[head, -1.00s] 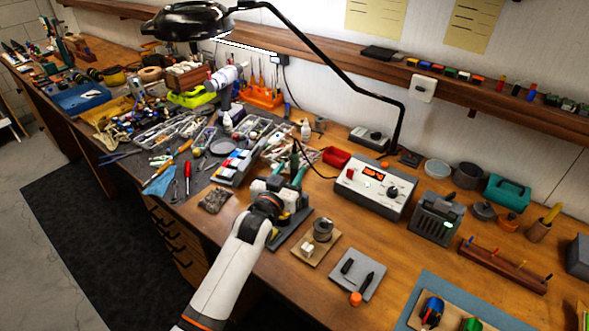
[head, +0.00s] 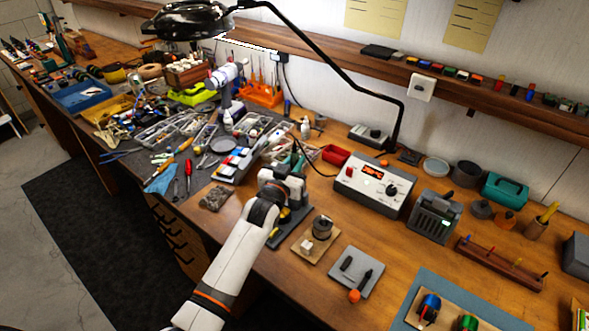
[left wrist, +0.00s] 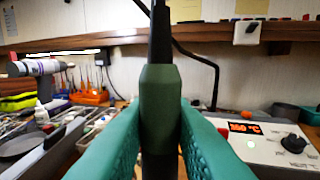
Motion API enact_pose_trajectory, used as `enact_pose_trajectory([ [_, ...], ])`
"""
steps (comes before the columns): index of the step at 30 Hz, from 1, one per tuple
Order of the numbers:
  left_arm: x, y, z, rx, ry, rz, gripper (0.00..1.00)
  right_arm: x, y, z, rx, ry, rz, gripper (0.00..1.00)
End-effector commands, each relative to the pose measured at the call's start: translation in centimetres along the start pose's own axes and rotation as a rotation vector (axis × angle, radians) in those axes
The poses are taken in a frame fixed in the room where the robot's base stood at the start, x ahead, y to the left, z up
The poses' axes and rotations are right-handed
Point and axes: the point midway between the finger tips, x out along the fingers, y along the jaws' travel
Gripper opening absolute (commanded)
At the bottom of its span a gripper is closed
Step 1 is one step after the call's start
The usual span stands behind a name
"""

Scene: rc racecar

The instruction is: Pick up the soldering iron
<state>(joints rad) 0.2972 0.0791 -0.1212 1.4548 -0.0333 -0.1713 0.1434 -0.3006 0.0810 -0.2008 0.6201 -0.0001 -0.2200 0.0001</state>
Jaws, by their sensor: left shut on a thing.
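The soldering iron (left wrist: 160,95) stands upright in the left wrist view, with a dark green grip and black parts above and below. My left gripper's teal fingers (left wrist: 160,135) are shut on it from both sides. In the head view my left gripper (head: 295,162) is over the bench, left of the soldering station (head: 371,187); my wrist hides most of the iron there. A grey base (head: 289,226) shows beneath my wrist. I cannot tell whether the iron's tip is clear of it. My right gripper is not in view.
A lamp arm (head: 350,80) arches over the bench. A parts organiser (head: 238,163) and loose tools lie to the left. A wooden block with a spool (head: 322,228) and a grey pad (head: 356,272) lie in front.

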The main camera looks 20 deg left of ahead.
Motion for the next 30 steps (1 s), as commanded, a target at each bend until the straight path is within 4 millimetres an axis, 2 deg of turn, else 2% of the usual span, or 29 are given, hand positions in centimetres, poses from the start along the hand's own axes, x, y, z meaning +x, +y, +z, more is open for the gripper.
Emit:
enact_pose_trajectory([
  [5, 0.0, 0.0, 0.3, 0.000, -0.001, 0.000, 0.00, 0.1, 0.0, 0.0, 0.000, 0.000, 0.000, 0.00],
  [11, 0.0, 0.0, 2.1, 0.001, -0.004, 0.000, 0.00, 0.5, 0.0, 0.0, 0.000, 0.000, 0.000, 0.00],
  [17, 0.0, 0.0, 5.8, 0.001, -0.007, 0.000, 0.00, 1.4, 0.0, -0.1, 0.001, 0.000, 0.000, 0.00],
  [30, 0.0, 0.0, 15.2, 0.001, -0.006, 0.001, 0.00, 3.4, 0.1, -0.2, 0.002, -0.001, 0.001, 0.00],
])
